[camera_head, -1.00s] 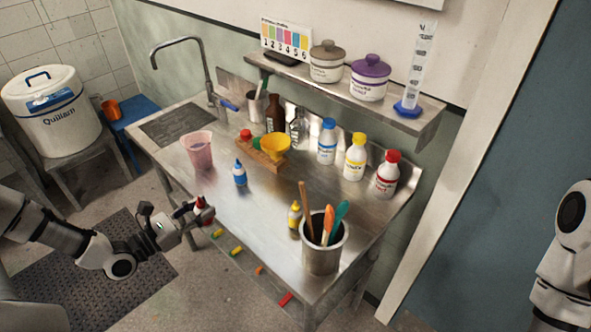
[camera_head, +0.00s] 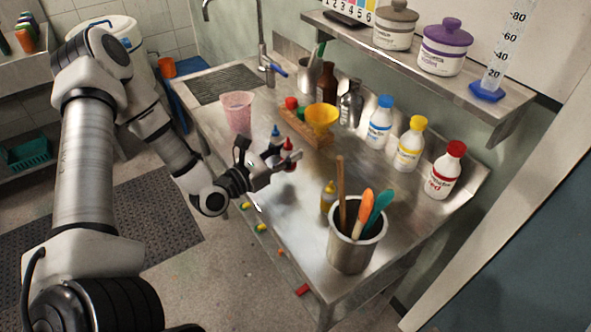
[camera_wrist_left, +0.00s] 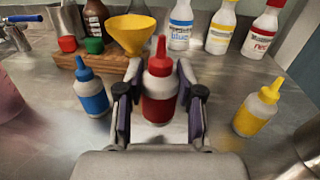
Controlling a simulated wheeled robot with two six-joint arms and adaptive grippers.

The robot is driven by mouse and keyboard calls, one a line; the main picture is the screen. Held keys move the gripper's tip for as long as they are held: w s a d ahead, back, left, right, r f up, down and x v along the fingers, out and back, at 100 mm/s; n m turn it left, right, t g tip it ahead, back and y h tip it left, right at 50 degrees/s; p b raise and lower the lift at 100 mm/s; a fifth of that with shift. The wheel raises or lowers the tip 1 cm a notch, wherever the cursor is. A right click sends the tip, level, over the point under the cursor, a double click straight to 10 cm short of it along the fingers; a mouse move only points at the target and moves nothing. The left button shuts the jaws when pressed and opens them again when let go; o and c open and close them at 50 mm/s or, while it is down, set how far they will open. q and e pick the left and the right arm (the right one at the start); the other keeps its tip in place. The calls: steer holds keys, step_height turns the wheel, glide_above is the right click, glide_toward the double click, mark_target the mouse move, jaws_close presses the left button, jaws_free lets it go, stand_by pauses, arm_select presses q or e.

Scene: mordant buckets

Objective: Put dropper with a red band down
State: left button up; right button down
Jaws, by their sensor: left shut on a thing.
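The dropper with a red band (camera_wrist_left: 159,88) has a red tip and stands upright between the fingers of my left gripper in the left wrist view. My left gripper (camera_head: 283,157) is shut on it, over the steel table (camera_head: 292,218). In the head view the dropper (camera_head: 288,148) shows only in part. Whether its base touches the table is hard to tell. A blue dropper (camera_wrist_left: 91,93) stands to its left and a yellow dropper (camera_wrist_left: 258,108) to its right. My right gripper is in neither current view.
A wooden block (camera_head: 303,131) with a yellow funnel (camera_head: 322,115) stands behind. A pink beaker (camera_head: 237,112) is at the left. A steel pot (camera_head: 352,250) of tools stands at the front right. Blue, yellow and red bottles (camera_head: 409,145) line the back.

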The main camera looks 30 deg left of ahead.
mark_target(286, 169)
arm_select(q)
steer(key=shift+w+d+f, duration=0.1)
steer(key=shift+w+d, duration=0.55)
step_height(286, 169, down, 3)
steer(key=shift+f, duration=0.2)
steer(key=shift+w, duration=0.1)
steer(key=shift+f, duration=0.1)
steer(key=shift+f, duration=0.15)
steer(key=o, duration=1.1)
steer(key=shift+o, duration=0.2)
